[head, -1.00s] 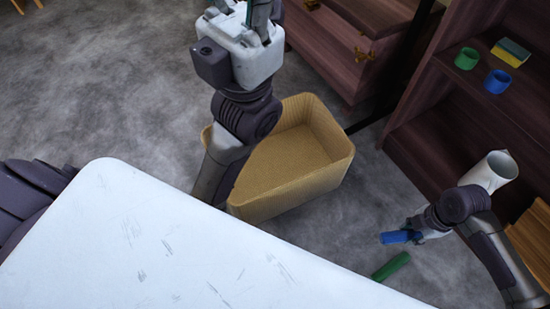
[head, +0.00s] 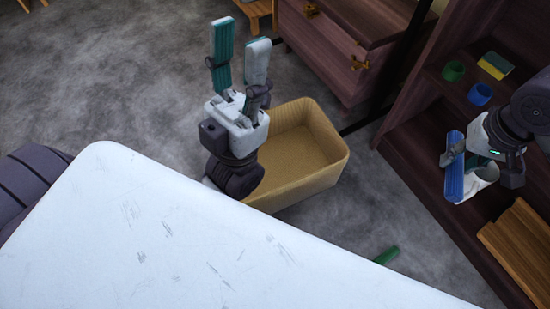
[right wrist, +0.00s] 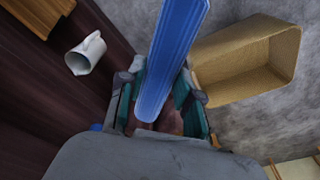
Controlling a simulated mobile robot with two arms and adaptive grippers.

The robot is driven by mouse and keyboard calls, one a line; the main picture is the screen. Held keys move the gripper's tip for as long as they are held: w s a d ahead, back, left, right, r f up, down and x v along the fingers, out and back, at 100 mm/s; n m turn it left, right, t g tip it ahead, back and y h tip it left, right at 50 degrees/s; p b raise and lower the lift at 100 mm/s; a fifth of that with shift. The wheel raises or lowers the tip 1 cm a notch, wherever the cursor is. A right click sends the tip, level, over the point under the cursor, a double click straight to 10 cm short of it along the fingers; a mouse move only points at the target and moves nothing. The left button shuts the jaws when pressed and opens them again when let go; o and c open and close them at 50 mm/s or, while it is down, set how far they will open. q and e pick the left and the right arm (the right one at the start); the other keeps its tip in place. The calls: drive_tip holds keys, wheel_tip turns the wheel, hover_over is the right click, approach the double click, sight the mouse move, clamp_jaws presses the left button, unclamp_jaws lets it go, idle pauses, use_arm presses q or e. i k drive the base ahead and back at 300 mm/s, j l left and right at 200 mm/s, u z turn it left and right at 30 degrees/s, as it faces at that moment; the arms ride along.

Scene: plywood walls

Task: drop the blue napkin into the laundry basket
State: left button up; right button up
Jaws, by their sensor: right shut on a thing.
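The blue napkin (head: 454,168) is a long ribbed roll, held off the floor at the right of the head view. My right gripper (head: 468,158) is shut on it. In the right wrist view the napkin (right wrist: 172,55) runs up from between the fingers of the right gripper (right wrist: 160,105). The laundry basket (head: 300,190) is a tan woven bin on the floor, left of the napkin and apart from it. It also shows in the right wrist view (right wrist: 245,60). My left gripper (head: 240,45) is open and empty, fingers up, and its wrist hides the basket's left side.
A white table (head: 160,240) fills the near side. A dark shelf (head: 430,125) at right holds green and blue cups and a sponge. A white jug (right wrist: 86,52) is near the right gripper. A green roll (head: 386,255) is past the table edge.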

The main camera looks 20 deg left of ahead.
sight(281, 172)
drive_tip(key=i+u, duration=0.1)
drive_tip(key=u, duration=0.3)
drive_tip(key=i+j+u, duration=0.1)
drive_tip(key=u, duration=0.3)
drive_tip(key=i+u, duration=0.15)
drive_tip(key=u, duration=0.25)
